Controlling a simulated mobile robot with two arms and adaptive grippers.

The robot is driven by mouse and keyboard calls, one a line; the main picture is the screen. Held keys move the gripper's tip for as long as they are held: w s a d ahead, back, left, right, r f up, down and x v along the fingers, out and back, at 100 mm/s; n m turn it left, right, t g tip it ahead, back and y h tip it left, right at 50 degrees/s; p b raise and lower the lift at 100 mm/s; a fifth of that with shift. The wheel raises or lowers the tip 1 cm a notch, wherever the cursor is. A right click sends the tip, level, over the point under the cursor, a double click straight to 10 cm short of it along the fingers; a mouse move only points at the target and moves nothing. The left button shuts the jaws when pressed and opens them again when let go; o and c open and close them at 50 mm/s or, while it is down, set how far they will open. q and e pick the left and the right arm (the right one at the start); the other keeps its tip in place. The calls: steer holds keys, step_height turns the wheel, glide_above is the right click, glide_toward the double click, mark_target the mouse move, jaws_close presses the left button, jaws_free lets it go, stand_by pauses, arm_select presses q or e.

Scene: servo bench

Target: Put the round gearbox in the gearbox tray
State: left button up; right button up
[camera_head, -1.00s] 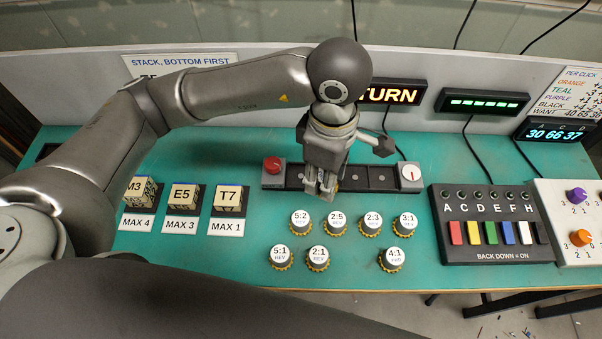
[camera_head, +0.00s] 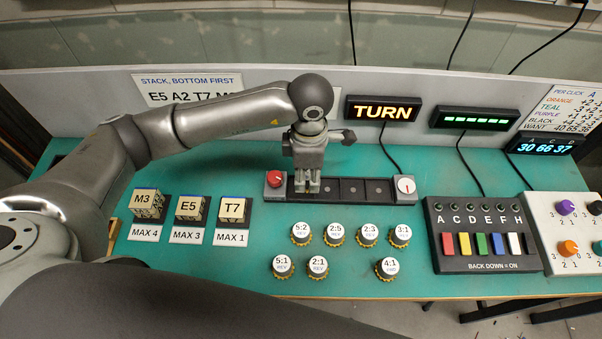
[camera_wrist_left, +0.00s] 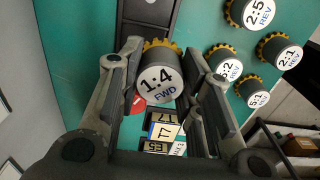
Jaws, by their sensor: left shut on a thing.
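The round gearbox (camera_wrist_left: 158,82) reads 1:4 FWD, with a white face and a yellow toothed rim. In the left wrist view it sits between both fingers of my left gripper (camera_wrist_left: 162,45), which is shut on it. In the head view my left gripper (camera_head: 308,188) points down at the left end of the black gearbox tray (camera_head: 379,191), beside the red knob. The gearbox is mostly hidden there, and I cannot tell whether it touches the tray. Part of the tray shows in the left wrist view (camera_wrist_left: 148,12). The right gripper is not in view.
A red knob (camera_head: 275,179) and a white dial (camera_head: 404,186) flank the tray. Several other round gearboxes, such as 2:5 (camera_head: 334,233), stand in front. Lettered blocks (camera_head: 189,206) stand left, a switch box (camera_head: 482,237) right. A lit TURN sign (camera_head: 383,109) is behind.

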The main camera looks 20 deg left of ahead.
arm_select(q)
steer(key=shift+w+a+f, duration=0.35)
steer(key=shift+f, duration=0.25)
steer(key=shift+w+a+f, duration=0.3)
steer(key=shift+a+f, duration=0.05)
steer(key=shift+f, duration=0.2)
steer(key=f+p, duration=0.2)
steer(key=shift+w+a+f, duration=0.2)
steer(key=shift+a+f, duration=0.1)
steer(key=shift+f, duration=0.1)
steer(key=shift+f+p, duration=0.35)
steer(key=shift+f, duration=0.2)
steer(key=shift+f, duration=0.1)
steer(key=o, duration=0.6)
steer(key=shift+f+b, duration=0.1)
steer(key=shift+b, duration=0.2)
steer(key=o, duration=0.5)
steer(key=shift+c, duration=0.2)
